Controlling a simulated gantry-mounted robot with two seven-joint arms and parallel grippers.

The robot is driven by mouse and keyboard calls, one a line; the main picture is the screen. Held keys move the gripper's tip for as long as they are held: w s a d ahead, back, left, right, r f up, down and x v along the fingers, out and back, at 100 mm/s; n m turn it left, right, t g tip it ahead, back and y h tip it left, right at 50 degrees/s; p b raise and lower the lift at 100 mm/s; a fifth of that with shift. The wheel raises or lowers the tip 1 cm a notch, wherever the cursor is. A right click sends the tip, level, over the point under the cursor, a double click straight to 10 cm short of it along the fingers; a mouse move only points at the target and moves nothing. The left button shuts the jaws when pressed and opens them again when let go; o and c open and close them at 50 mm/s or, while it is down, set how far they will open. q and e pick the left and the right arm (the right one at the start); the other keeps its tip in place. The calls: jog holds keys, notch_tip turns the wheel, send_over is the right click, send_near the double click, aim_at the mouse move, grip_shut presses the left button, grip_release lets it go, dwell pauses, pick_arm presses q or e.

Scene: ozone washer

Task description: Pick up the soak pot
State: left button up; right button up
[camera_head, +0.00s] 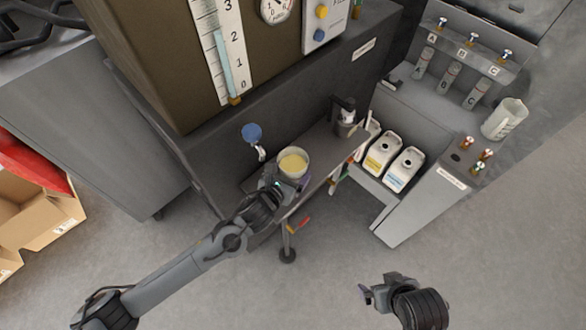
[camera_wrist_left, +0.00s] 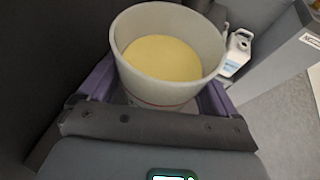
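The soak pot is a pale round pot (camera_head: 301,153) with yellow contents, standing at the shelf in front of the large brown machine. It fills the upper middle of the left wrist view (camera_wrist_left: 165,92), upright. My left gripper (camera_head: 283,183) is at the pot's near side, its purple fingers (camera_wrist_left: 160,98) on either side of the wall. The fingers lie close against the pot, but whether they grip it cannot be told. The finger ends and pot base are hidden. My right gripper (camera_head: 374,288) is away at the lower right, with no object seen in it; its opening is unclear.
A dark pitcher-like item (camera_head: 344,112) stands right of the pot on the shelf (camera_head: 318,152). A blue round knob (camera_head: 252,132) is on the machine behind. White jugs (camera_head: 404,169) stand to the right. The floor in front is open.

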pick_arm(q)
jog(key=c, duration=0.5)
jog(key=shift+c, duration=0.2)
jog(key=shift+r, duration=0.25)
